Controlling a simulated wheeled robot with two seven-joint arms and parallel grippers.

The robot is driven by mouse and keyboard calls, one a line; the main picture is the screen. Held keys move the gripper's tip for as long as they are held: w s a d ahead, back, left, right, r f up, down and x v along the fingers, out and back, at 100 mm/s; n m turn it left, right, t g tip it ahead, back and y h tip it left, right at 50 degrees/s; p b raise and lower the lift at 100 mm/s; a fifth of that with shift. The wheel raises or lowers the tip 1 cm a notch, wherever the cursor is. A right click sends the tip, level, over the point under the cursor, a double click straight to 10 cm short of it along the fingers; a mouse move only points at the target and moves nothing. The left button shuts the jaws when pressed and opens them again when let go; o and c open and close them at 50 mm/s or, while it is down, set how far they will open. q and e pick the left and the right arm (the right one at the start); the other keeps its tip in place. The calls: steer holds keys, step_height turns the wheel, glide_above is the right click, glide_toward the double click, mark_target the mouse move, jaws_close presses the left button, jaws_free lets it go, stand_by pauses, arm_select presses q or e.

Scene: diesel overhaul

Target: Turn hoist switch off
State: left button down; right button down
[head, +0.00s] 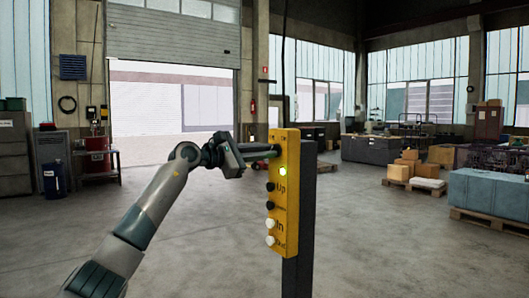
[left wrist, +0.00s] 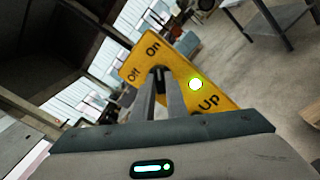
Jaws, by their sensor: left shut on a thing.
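The yellow hoist control box (head: 285,190) stands upright on a dark post, just right of the picture's middle in the head view. It also shows tilted in the left wrist view (left wrist: 205,85), with "On" and "Off" marked at its top end. A round light on it glows green (head: 283,170). My left gripper (head: 272,153) reaches in from the left to the top of the box, and its fingers (left wrist: 160,75) are shut on the hoist switch between the "On" and "Off" marks. The fingers mostly hide the switch, so I cannot tell its position. My right gripper is not in view.
Below the light, black and white buttons (head: 270,224) marked "Up", "In" and others run down the box. The dark post (head: 300,240) stands behind it. Cartons (head: 405,166) and a grey-blue crate (head: 490,197) on a pallet stand at the right.

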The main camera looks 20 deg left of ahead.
arm_select(q)
steer(key=n+p, duration=0.5)
steer(key=n, duration=0.6)
steer(key=shift+a+r, duration=0.1)
steer(key=shift+r, duration=0.05)
steer(key=shift+w+n+p, duration=0.1)
steer(key=shift+n+p, duration=0.2)
steer(key=shift+n, duration=0.2)
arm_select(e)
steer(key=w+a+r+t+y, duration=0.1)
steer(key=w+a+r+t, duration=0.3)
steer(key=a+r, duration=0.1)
arm_select(q)
steer(key=n+p, duration=0.1)
steer(key=n, duration=0.1)
steer(key=n+p, duration=0.2)
steer(key=n, duration=0.1)
steer(key=shift+f+n+p, duration=0.2)
steer(key=shift+n+p, duration=0.1)
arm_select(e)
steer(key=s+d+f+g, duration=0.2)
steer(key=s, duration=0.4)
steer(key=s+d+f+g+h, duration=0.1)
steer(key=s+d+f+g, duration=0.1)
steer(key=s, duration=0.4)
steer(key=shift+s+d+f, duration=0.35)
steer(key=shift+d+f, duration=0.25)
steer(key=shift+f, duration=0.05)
